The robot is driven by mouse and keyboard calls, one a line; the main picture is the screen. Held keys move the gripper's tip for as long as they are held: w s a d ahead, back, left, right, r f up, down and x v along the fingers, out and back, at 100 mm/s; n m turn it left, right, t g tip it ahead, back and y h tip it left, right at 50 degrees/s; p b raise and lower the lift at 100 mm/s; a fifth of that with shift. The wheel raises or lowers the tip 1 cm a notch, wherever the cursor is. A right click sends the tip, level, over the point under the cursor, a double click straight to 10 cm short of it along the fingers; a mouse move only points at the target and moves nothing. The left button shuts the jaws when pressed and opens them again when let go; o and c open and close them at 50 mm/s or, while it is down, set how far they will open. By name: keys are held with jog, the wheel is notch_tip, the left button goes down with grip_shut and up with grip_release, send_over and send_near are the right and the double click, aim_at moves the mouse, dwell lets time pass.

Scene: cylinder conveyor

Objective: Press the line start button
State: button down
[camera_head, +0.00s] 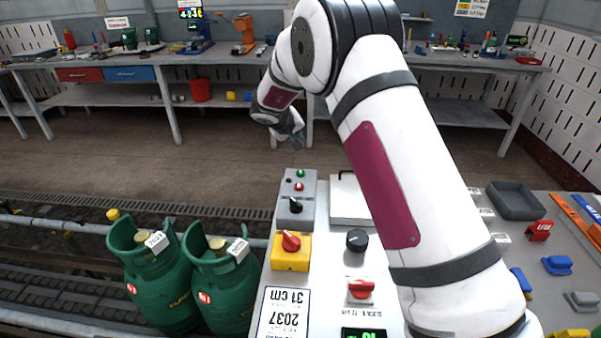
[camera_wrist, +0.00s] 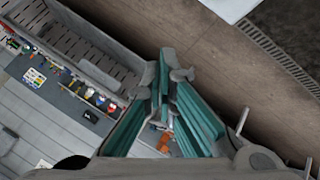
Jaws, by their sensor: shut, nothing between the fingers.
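A grey control box (camera_head: 297,198) stands at the far end of the light console in the head view. It has a small green button (camera_head: 300,173) at its far end, a red button (camera_head: 299,187) and a black knob (camera_head: 295,205). No label for the line start button is readable. My gripper (camera_head: 297,134) is in the air beyond the box, apart from it. It is shut and empty. The wrist view shows the gripper's closed teal fingers (camera_wrist: 165,76); the buttons do not show there.
Beside the box are a yellow housing with a red knob (camera_head: 291,242), a black dial (camera_head: 357,240) and a red switch (camera_head: 361,289). Green gas cylinders (camera_head: 160,283) stand on the conveyor (camera_head: 50,270) at left. A workbench (camera_head: 130,73) stands behind. The floor between is clear.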

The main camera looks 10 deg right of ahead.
jog(key=b, duration=0.3)
send_over(298, 172)
jog(key=f, duration=0.6)
jog(key=shift+w+f, duration=0.2)
jog(key=shift+f+b, duration=0.45)
jog(key=shift+f, duration=0.75)
jog(key=shift+f, duration=0.15)
jog(key=shift+f, duration=0.25)
jog(key=shift+s+f, duration=0.1)
jog(key=shift+f, duration=0.4)
dwell(0.8)
jog(key=shift+r, duration=0.15)
jog(key=shift+d+r+p, duration=0.1)
jog(key=shift+r+p, duration=0.45)
jog(key=shift+r, duration=0.25)
